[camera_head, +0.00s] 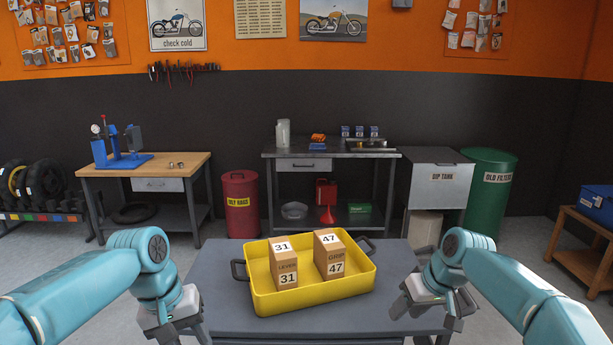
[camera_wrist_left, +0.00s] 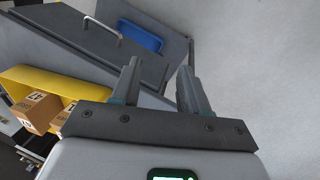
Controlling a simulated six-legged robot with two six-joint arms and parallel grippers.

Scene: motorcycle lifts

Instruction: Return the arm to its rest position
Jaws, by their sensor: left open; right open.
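My left gripper (camera_head: 177,336) is at the lower left of the head view, beside the left edge of the grey table. In the left wrist view its two fingers (camera_wrist_left: 160,88) are apart with nothing between them. My right gripper (camera_head: 432,306) is over the right part of the grey table, to the right of the yellow tray (camera_head: 318,300). It is open, and I see nothing held in it. Both arms are bent and apart from the tray. The tray also shows at the left of the left wrist view (camera_wrist_left: 28,76).
Two cardboard boxes stand in the tray, one marked 31 (camera_head: 283,265) and one marked 47 (camera_head: 330,256). The grey table (camera_head: 222,285) is bare around the tray. A wooden bench (camera_head: 190,163), a metal bench (camera_head: 380,152) and bins stand farther back, across open floor.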

